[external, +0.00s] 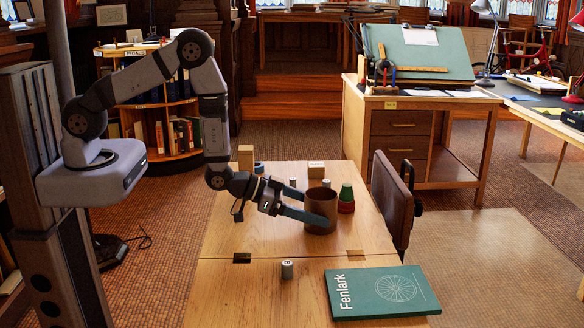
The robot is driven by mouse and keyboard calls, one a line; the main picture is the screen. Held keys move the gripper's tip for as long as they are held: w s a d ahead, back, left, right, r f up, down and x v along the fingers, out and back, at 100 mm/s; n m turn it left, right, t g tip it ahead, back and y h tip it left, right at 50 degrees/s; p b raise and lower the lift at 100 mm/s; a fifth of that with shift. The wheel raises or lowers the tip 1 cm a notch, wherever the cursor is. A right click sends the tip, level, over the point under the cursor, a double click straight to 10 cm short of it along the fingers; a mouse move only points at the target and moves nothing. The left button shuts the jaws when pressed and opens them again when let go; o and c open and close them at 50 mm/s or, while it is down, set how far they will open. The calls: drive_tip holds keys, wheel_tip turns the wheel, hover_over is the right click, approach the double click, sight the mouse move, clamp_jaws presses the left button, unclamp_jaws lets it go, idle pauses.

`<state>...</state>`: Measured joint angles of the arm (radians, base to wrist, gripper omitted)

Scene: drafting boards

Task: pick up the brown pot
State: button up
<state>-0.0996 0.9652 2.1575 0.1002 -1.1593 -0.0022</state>
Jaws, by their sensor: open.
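The brown pot (321,204) stands upright on the wooden table (240,295), towards its right side. My gripper (314,208) is open and reaches in from the left, low over the table, with its fingers at the pot. The nearer finger passes in front of the pot's lower side. The other finger runs towards the pot's far left side, and its tip may be hidden behind the pot. I cannot tell whether either finger touches the pot.
Close right of the pot stands a green cup (347,191) above a red one (346,207). Wooden blocks (245,157) (316,169) and small cylinders stand behind.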

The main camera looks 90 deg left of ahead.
sight(335, 215)
drive_tip(key=shift+w, duration=0.1)
drive_tip(key=shift+w, duration=0.5)
drive_tip(key=shift+p+x, duration=0.65)
drive_tip(key=shift+x, duration=1.45)
drive_tip(key=shift+c, duration=0.6)
drive_tip(key=c, duration=0.9)
